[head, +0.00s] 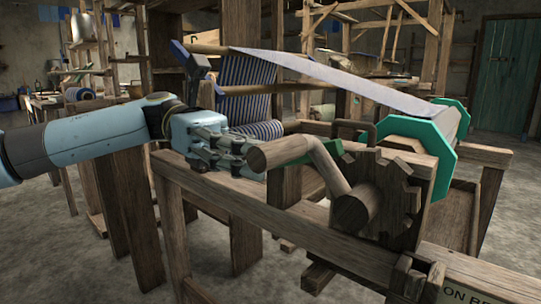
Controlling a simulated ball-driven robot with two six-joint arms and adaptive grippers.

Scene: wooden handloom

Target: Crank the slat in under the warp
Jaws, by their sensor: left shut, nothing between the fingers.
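The wooden crank handle (278,153) juts left from the crank arm, which bends down to a hub (357,207) on the toothed wooden wheel (398,190). My left gripper (240,157) is shut and empty, with its fingertips just left of the handle's end; I cannot tell whether they touch. The pale warp sheet (340,75) slopes down to the right onto a beam with green octagonal end plates (421,148). Striped blue and white cloth (248,88) hangs at the left of the loom. I cannot make out the slat for certain. My right gripper is not in view.
The loom's wooden front rail (290,215) runs below my left gripper. A wooden post stands behind the arm. Shelves and benches fill the background, with a green door (505,75) at the far right. Bare floor (110,275) shows at the lower left.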

